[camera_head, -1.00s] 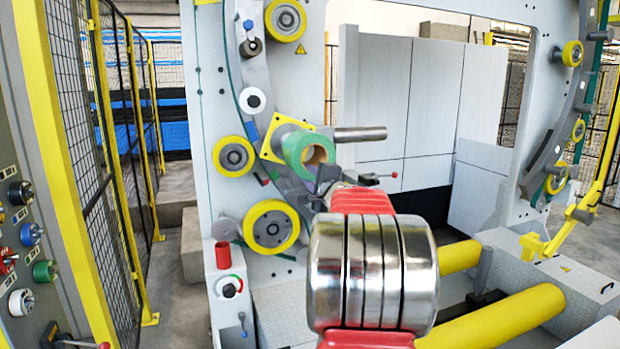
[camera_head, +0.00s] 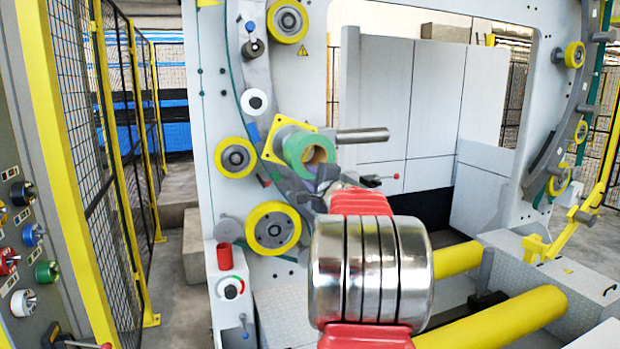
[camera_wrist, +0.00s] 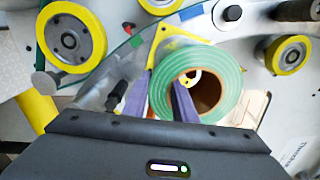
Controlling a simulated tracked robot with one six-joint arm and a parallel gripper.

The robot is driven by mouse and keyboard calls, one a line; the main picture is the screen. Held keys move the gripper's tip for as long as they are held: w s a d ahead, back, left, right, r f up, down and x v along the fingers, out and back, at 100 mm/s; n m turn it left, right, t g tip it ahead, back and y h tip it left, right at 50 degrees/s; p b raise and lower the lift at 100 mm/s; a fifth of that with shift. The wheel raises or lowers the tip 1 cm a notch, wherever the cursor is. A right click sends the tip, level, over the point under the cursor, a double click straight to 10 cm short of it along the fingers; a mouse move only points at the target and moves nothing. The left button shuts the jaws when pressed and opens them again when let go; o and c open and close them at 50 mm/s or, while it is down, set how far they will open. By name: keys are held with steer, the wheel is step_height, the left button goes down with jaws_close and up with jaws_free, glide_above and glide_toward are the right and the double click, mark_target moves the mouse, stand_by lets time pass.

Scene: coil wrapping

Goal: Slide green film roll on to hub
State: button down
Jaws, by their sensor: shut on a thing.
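The green film roll (camera_head: 296,147) has a brown cardboard core and stands in front of a yellow square plate (camera_head: 267,152) on the machine's ring. My gripper (camera_head: 322,180) is shut on the roll's wall. In the wrist view my gripper (camera_wrist: 163,80) has one purple finger inside the core and one outside the green roll (camera_wrist: 230,72). Through the core, a small yellow and white part shows, likely the hub (camera_wrist: 193,76). The roll hides most of the hub, so I cannot tell whether the roll is around it or only in front.
A grey metal shaft (camera_head: 362,135) sticks out just right of the roll. Yellow rollers (camera_head: 235,157) sit around the ring. A mesh fence (camera_head: 90,130) and a control panel (camera_head: 25,245) stand at left. Yellow bars (camera_head: 510,318) lie low at right.

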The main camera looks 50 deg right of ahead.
steer(key=shift+r+x, duration=0.1)
steer(key=shift+x, duration=2)
steer(key=shift+r+x, duration=0.15)
steer(key=shift+x, duration=1.9)
stand_by(1.5)
steer(key=shift+v, duration=2.65)
